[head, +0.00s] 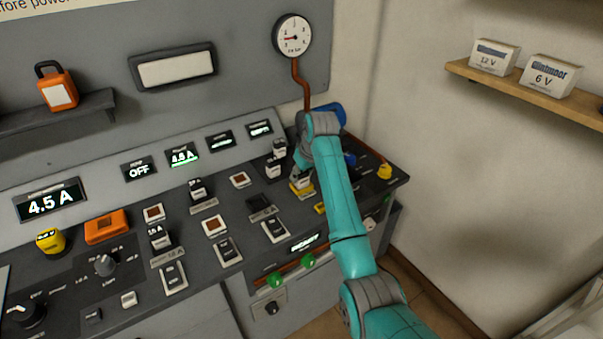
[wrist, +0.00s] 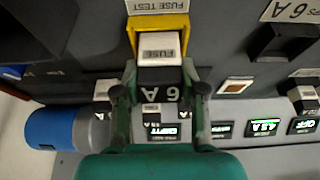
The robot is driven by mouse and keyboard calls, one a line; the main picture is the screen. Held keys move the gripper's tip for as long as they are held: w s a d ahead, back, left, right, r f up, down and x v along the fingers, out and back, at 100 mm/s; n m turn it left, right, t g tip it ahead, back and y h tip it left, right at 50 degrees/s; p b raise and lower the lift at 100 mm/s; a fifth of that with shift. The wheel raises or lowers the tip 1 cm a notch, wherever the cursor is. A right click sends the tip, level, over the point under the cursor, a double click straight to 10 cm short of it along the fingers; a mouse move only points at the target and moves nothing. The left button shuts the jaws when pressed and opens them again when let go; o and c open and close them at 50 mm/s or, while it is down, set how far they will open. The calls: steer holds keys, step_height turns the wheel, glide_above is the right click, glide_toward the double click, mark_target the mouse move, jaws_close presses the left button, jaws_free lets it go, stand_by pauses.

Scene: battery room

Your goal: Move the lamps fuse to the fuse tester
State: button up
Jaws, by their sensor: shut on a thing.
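My gripper (wrist: 160,92) is shut on a fuse (wrist: 158,46), a white-topped block marked FUSE with a dark 6 A label. In the wrist view the fuse stands within the yellow frame of the fuse tester (wrist: 131,32), under a FUSE TEST label. I cannot tell whether it is seated or just above. In the head view my gripper (head: 299,172) is over the yellow tester (head: 303,192) at the panel's right, and my arm hides part of that area. A dark empty socket (wrist: 283,42) with a 6 A label lies right of the tester; it also shows in the head view (head: 262,206).
Other fuses (head: 160,238) and switches (head: 228,250) stand on the sloping console. A blue cylinder (wrist: 55,128) is close to my gripper. A red pipe (head: 301,82) runs up to a gauge (head: 292,37). A wall shelf (head: 520,85) holds two boxes at right.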

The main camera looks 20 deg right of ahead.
steer(key=shift+f, duration=0.4)
steer(key=o, duration=0.9)
steer(key=shift+v, duration=5.45)
